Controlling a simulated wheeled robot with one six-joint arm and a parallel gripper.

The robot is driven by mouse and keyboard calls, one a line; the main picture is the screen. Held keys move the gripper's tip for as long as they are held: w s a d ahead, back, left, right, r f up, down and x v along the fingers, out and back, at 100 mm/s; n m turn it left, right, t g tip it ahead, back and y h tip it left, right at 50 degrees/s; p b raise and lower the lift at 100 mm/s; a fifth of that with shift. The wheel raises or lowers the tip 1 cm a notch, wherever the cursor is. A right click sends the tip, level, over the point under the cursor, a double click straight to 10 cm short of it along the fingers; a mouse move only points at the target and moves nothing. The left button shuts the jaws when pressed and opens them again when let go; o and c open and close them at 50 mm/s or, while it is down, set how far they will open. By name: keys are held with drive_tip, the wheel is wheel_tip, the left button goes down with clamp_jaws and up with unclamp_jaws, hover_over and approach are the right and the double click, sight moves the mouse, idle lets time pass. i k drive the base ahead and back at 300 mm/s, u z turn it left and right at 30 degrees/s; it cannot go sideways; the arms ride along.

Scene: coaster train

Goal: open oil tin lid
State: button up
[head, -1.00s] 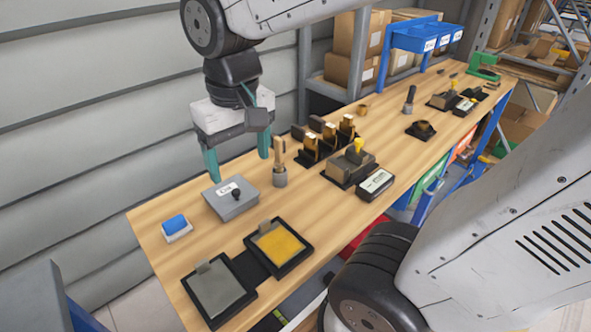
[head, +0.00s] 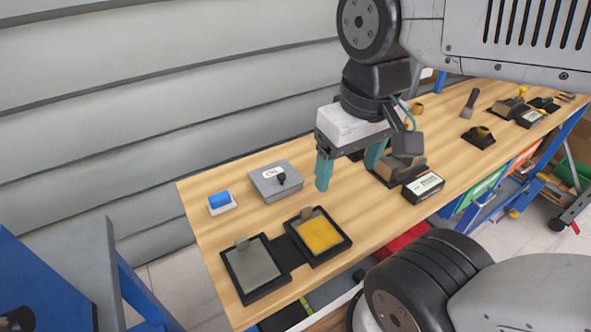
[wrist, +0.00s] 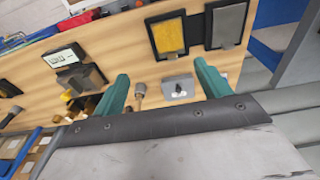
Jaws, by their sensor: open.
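A grey tin (head: 276,183) with a flat lid, a white label and a black knob (head: 282,179) sits at the back left of the wooden bench; its lid looks shut. The label is too small to read surely. My gripper (head: 348,172) is open and empty, above the bench, to the right of the tin and apart from it. In the wrist view the tin (wrist: 178,88) shows beyond and between the two green fingers (wrist: 163,78), nearer the right one. My gripper hides part of the bench behind it.
A blue-topped block (head: 221,203) lies left of the tin. A yellow pad tray (head: 320,236) and a grey pad tray (head: 252,268) lie in front. A dark holder (head: 398,168) and a labelled box (head: 424,186) are to the right.

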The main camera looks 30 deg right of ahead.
sight(272, 179)
drive_tip(key=z, duration=0.5)
drive_tip(key=k, duration=1.25)
drive_tip(key=z, duration=0.8)
drive_tip(key=i, duration=1.15)
drive_tip(key=u, duration=1)
drive_tip(key=i, duration=0.3)
drive_tip(key=u, duration=0.3)
